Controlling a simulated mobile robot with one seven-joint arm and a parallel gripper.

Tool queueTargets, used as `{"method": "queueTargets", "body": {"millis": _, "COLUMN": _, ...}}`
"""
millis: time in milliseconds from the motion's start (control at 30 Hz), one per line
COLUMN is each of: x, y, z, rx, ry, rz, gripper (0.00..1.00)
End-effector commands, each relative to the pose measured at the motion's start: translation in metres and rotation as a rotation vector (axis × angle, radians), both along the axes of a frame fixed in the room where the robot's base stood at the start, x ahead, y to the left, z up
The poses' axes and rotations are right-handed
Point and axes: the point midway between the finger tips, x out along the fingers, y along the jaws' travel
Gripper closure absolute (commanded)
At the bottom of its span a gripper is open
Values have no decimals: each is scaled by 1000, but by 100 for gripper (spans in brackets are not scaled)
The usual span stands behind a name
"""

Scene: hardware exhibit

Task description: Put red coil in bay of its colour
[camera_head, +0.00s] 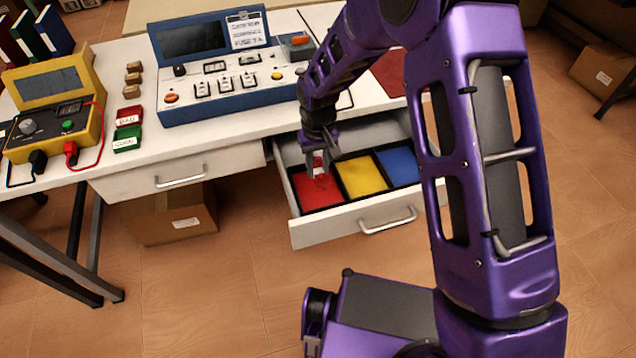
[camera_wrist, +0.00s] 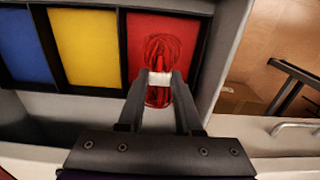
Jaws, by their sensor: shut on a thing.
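The red coil (camera_wrist: 163,52) is a bundle of red wire with a white band around its middle. My gripper (camera_wrist: 160,80) is shut on the coil at the white band. In the wrist view the coil shows over the red bay (camera_wrist: 139,32) of an open drawer. In the head view my gripper (camera_head: 318,168) is low at the red bay (camera_head: 322,198), at the drawer's left. I cannot tell whether the coil touches the bay floor. The yellow bay (camera_head: 361,177) is in the middle and the blue bay (camera_head: 399,167) at the right; both look empty.
The open drawer (camera_head: 300,233) has a front wall with a handle. Above it, the white desk (camera_head: 215,130) carries a blue-and-white control console (camera_head: 222,105), a yellow meter (camera_head: 50,135) and small red and green boxes. A closed drawer (camera_head: 180,175) is at the left.

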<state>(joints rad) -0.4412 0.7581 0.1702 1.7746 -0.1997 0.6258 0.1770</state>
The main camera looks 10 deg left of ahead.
Motion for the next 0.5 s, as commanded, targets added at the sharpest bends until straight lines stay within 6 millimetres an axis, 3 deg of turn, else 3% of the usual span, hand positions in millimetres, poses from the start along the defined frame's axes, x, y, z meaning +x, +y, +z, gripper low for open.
{"method": "queueTargets", "body": {"millis": 500, "x": 0, "y": 0, "z": -53, "rx": 1, "ry": -1, "rz": 0, "gripper": 100}}
